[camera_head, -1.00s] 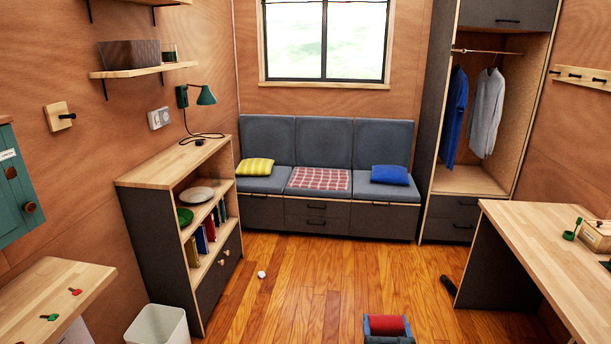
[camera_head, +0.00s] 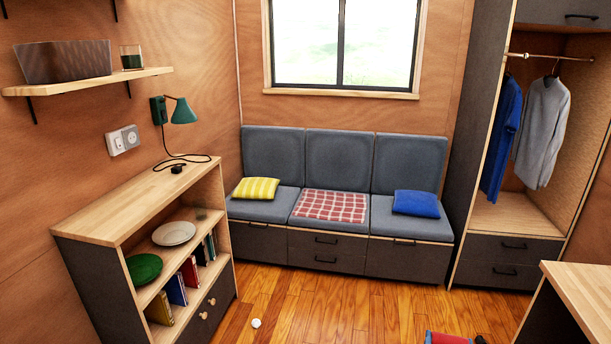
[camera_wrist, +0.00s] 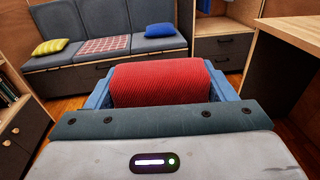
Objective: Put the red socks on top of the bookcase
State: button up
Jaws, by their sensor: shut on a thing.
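The red socks (camera_wrist: 160,82) are a ribbed red roll in the wrist view, held between the blue fingers of my gripper (camera_wrist: 162,90). In the head view my gripper (camera_head: 448,338) shows only partly at the bottom edge, with a bit of red in it. The bookcase (camera_head: 135,215) stands at the left against the wall, with a light wood top and dark sides.
A green lamp (camera_head: 180,112) is on the wall above the bookcase's far end. A shelf (camera_head: 90,82) hangs above. The bookcase holds a white plate (camera_head: 174,233), a green bowl (camera_head: 143,268) and books. A small white object (camera_head: 256,323) lies on the floor. A desk (camera_head: 585,290) stands right.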

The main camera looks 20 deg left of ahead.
aim_at(158, 186)
jog(key=i, duration=1.35)
jog(key=u, duration=0.3)
jog(key=i, duration=1.3)
jog(key=u, duration=1.35)
jog(key=i, duration=0.65)
jog(key=u, duration=0.8)
